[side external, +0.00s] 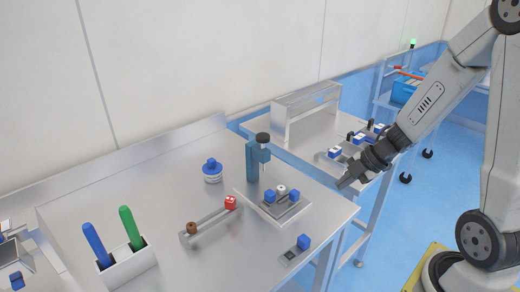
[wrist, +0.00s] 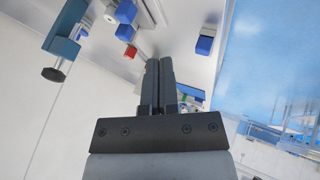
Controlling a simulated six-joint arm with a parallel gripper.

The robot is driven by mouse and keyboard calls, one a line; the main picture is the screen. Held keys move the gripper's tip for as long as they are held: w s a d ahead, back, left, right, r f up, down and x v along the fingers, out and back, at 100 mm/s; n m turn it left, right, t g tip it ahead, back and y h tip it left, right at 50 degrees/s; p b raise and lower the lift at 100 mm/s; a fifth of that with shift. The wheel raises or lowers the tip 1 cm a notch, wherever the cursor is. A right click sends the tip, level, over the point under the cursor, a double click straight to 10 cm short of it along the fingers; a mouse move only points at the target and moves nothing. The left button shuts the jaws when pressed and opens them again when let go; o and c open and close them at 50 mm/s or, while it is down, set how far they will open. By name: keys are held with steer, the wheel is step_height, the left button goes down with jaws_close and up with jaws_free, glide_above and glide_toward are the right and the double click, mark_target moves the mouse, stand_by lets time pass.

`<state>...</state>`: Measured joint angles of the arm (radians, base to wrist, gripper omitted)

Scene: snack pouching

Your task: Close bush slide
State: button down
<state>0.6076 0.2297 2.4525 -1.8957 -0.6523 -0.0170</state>
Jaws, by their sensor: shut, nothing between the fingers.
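My gripper (side external: 345,184) is shut and empty, held in the air just past the right edge of the steel table. Its two dark fingers lie together in the wrist view (wrist: 160,62). Left of it in the side view is a flat grey slide fixture (side external: 262,207) with two blue blocks (side external: 270,196) (side external: 294,196) and a pale round piece (side external: 281,189) between them. I cannot tell for sure that this is the bush slide, or how far open it is. The gripper is apart from it. Blue blocks (wrist: 125,12) also show beyond the fingers in the wrist view.
A blue press (side external: 253,163) with a black knob stands behind the fixture. A rail (side external: 210,222) with a red block lies left of it, and a small plate with a blue block (side external: 304,242) lies in front. A second table (side external: 300,125) stands behind.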

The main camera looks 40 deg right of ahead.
mark_target(292, 206)
steer(key=shift+f, duration=0.1)
steer(key=shift+x, duration=3.5)
steer(key=w+f, duration=0.1)
steer(key=w+a+f, duration=0.1)
steer(key=w, duration=0.1)
steer(key=shift+a+f, duration=0.1)
steer(key=shift+f, duration=0.05)
steer(key=shift+w, duration=1.15)
steer(key=shift+w, duration=0.1)
steer(key=shift+w, duration=4.35)
steer(key=shift+s, duration=0.1)
